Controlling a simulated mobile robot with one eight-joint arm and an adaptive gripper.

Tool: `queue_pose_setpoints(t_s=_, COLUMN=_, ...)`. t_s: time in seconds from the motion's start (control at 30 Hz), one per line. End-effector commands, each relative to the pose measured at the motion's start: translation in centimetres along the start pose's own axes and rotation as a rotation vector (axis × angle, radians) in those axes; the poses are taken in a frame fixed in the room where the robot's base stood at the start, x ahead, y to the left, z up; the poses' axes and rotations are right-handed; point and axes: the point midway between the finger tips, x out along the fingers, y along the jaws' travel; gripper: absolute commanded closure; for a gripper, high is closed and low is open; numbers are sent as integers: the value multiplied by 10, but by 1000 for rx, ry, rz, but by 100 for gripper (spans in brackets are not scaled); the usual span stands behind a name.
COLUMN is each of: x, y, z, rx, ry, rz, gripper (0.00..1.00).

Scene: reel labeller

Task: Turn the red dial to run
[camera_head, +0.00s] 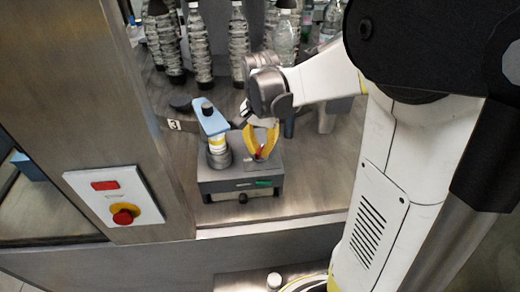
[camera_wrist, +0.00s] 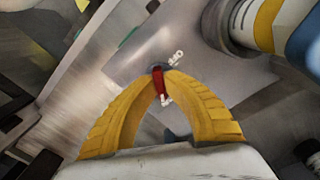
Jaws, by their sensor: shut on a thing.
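The red dial (camera_wrist: 158,84) is a small red bar on the grey top of the labeller unit, with white markings at both ends. It also shows as a small red spot in the head view (camera_head: 259,152). My gripper (camera_wrist: 160,74) has yellow fingers that are closed around the dial at their tips. In the head view my gripper (camera_head: 258,155) reaches down onto the right part of the unit's top. The fingers hide part of the dial, and I cannot read the markings clearly.
A blue-topped post with a yellow-banded cylinder (camera_head: 217,144) stands close left of my gripper. Several clear bottles (camera_head: 239,45) stand behind. A panel with a red emergency knob (camera_head: 124,214) is at the left. The metal counter (camera_head: 318,190) is clear to the right.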

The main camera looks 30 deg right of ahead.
Motion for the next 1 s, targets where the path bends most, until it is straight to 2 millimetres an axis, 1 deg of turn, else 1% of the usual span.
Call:
queue_pose_setpoints(t_s=0.33, x=0, y=0, z=0, rx=2, ry=0, rz=0, gripper=100)
queue_pose_setpoints(t_s=0.37, x=0, y=0, z=0, rx=2, ry=0, rz=0, gripper=81)
queue_pose_setpoints(t_s=0.4, x=0, y=0, z=0, rx=1, ry=0, rz=0, gripper=68)
queue_pose_setpoints(t_s=0.43, x=0, y=0, z=0, rx=1, ry=0, rz=0, gripper=67)
queue_pose_setpoints(t_s=0.67, x=0, y=0, z=0, rx=1, ry=0, rz=0, gripper=67)
queue_pose_setpoints(t_s=0.77, x=-3, y=0, z=0, rx=1, ry=0, rz=0, gripper=67)
queue_pose_setpoints(t_s=0.87, x=-15, y=0, z=0, rx=1, ry=0, rz=0, gripper=67)
queue_pose_setpoints(t_s=0.97, x=-34, y=1, z=1, rx=1, ry=0, rz=0, gripper=67)
queue_pose_setpoints(t_s=1.0, x=-44, y=0, z=0, rx=1, ry=0, rz=0, gripper=67)
